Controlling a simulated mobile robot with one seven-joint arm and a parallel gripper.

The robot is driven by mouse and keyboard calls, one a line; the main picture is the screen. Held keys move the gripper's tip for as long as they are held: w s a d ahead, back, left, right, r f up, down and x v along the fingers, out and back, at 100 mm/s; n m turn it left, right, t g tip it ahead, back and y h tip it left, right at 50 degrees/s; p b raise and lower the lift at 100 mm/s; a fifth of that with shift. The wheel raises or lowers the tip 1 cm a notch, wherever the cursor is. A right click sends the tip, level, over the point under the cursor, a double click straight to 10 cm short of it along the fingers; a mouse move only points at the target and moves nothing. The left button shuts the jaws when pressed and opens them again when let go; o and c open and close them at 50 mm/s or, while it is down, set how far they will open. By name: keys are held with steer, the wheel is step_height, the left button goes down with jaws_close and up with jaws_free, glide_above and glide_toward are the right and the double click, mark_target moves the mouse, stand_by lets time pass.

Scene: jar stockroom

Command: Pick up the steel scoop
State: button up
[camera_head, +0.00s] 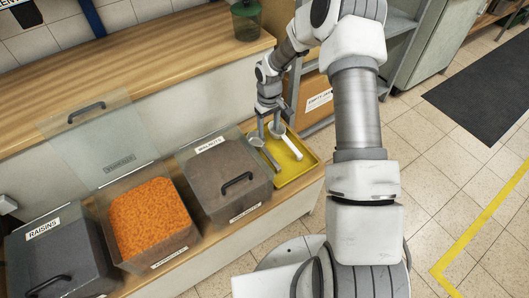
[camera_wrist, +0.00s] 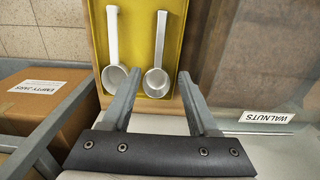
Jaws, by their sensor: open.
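The steel scoop (camera_head: 269,157) lies in a yellow tray (camera_head: 305,160) at the right end of the counter, on the side near the walnuts bin. In the wrist view the steel scoop (camera_wrist: 160,38) has its handle pointing away and its bowl toward me. A white scoop (camera_head: 291,146) lies beside it in the tray; it is on the left in the wrist view (camera_wrist: 113,38). My gripper (camera_head: 269,131) is open and empty above the tray, pointing down. In the wrist view my fingertips (camera_wrist: 160,73) appear on either side of the steel scoop's bowl, with no visible contact.
The closed walnuts bin (camera_head: 217,163) stands just left of the tray. Farther left are an open bin of orange pieces (camera_head: 150,220) and a closed raisins bin (camera_head: 62,250). An empty jars box (camera_head: 318,98) sits on a shelf behind. A green jar (camera_head: 246,22) stands on the upper ledge.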

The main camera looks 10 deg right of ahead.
mark_target(268, 154)
step_height(268, 154, down, 14)
steer(key=b, duration=0.4)
steer(key=shift+w+f, duration=0.15)
steer(key=shift+f, duration=0.05)
jaws_close()
